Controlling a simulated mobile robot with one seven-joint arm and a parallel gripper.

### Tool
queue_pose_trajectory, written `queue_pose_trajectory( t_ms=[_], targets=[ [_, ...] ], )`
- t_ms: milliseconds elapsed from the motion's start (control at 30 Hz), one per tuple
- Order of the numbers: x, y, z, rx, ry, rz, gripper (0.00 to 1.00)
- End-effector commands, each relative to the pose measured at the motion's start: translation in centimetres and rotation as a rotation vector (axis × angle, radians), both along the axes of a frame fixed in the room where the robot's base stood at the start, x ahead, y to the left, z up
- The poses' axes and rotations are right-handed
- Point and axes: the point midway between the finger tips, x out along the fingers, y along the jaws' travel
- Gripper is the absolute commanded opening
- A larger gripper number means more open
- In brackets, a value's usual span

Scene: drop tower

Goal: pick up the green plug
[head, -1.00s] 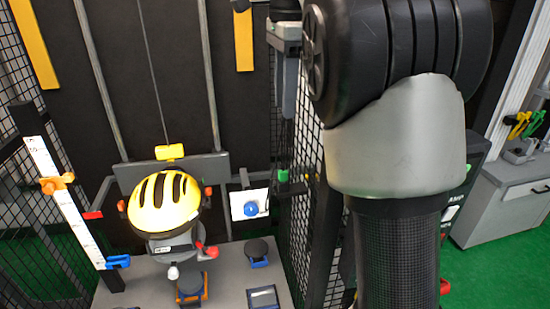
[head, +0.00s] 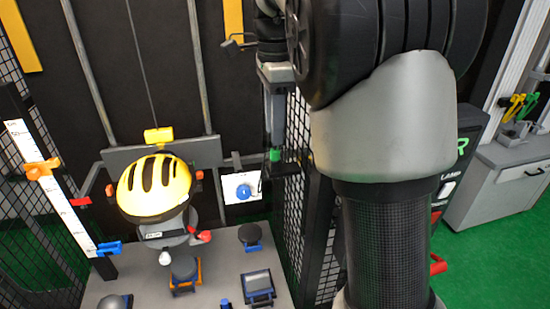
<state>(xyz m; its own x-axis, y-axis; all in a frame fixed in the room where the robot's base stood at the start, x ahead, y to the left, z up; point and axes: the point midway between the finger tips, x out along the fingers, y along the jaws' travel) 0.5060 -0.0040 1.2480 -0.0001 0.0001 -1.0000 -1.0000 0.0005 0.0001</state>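The green plug (head: 275,155) is a small green piece at a dark holder beside the mesh panel, right of the white plate with a blue knob. My gripper (head: 276,147) points down with its grey fingers right above the plug. In the picture the fingertips meet or overlap the plug's top. The fingers line up one behind the other, so the gap between them is hidden. I cannot tell whether they grip the plug.
A yellow helmet (head: 155,186) sits on a headform left of my gripper. A white plate with a blue knob (head: 243,191) is close by. A mesh panel (head: 298,170) stands just right of the fingers. A grey cabinet (head: 508,190) with tools is at far right.

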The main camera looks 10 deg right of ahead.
Motion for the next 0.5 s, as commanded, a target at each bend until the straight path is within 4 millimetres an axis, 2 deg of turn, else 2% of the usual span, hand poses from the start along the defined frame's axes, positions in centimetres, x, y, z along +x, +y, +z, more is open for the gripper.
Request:
queue_pose_trajectory(
  t_ms=[200,300,500],
  targets=[
    [-0.7,0.0,-3.4,0.000,0.002,0.001,0.36],
    [-0.6,0.0,-4.4,0.000,0.002,0.000,0.36],
    [-0.6,0.0,-4.8,0.000,0.000,0.000,0.36]
  ],
)
